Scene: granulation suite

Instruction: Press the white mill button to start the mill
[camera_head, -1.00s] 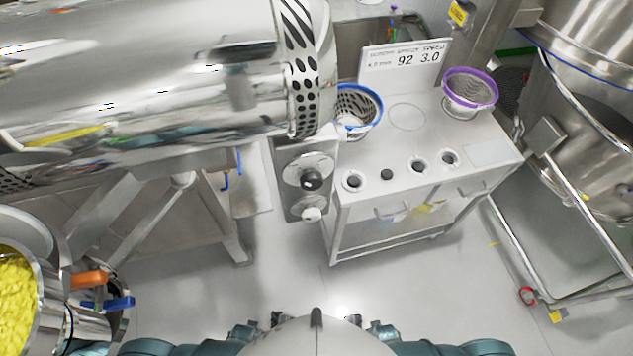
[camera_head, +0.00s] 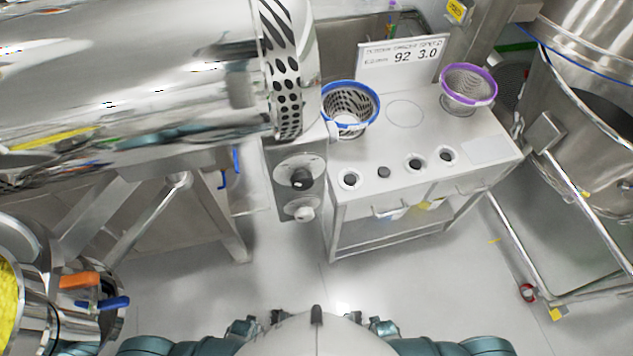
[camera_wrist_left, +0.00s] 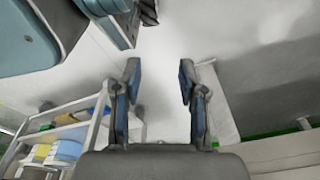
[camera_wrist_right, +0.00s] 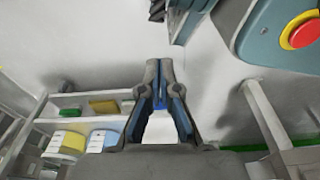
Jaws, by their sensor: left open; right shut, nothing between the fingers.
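The white mill button (camera_head: 304,213) sticks out low on a steel control plate (camera_head: 285,198), at the centre of the head view. A black knob (camera_head: 301,178) on a round disc sits just above it. The plate hangs under the right end of the large polished mill drum (camera_head: 140,70). Nothing touches the button. My left gripper (camera_wrist_left: 160,76) is open and empty in its wrist view. My right gripper (camera_wrist_right: 159,70) is shut with nothing in it. Neither gripper shows in the head view, and the button is not recognisable in either wrist view.
Right of the plate stands a steel cart (camera_head: 400,150) with a blue-rimmed sieve basket (camera_head: 350,105), a purple-rimmed one (camera_head: 468,88) and a display sign (camera_head: 402,60). A container of yellow material (camera_head: 8,300) is at lower left. The floor (camera_head: 285,285) before the plate is clear.

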